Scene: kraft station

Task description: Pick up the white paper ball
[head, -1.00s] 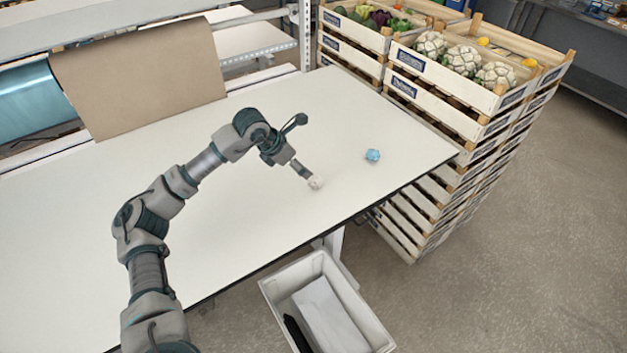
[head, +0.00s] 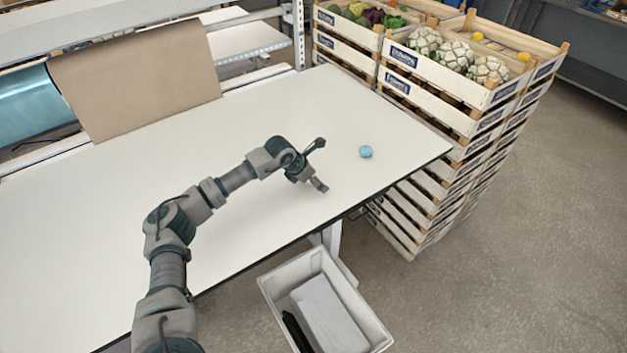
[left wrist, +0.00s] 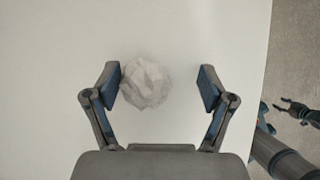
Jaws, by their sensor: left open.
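The crumpled white paper ball (left wrist: 147,83) lies on the white table in the left wrist view, between the two fingers of my left gripper (left wrist: 164,88). It sits close to the left finger, with a clear gap to the right finger. In the head view my left gripper (head: 320,187) is low over the table near its front edge, and the ball is hidden there. The left gripper is open. Part of my right arm, with its gripper (left wrist: 288,108), shows small and dark at the right of the left wrist view; its jaw state is unclear.
A blue ball (head: 366,152) lies on the table (head: 240,130) to the right of my left gripper. Stacked wooden crates (head: 440,85) with vegetables stand beyond the right edge. A grey bin (head: 270,290) stands below the front edge. Brown paper (head: 140,80) hangs at the back left.

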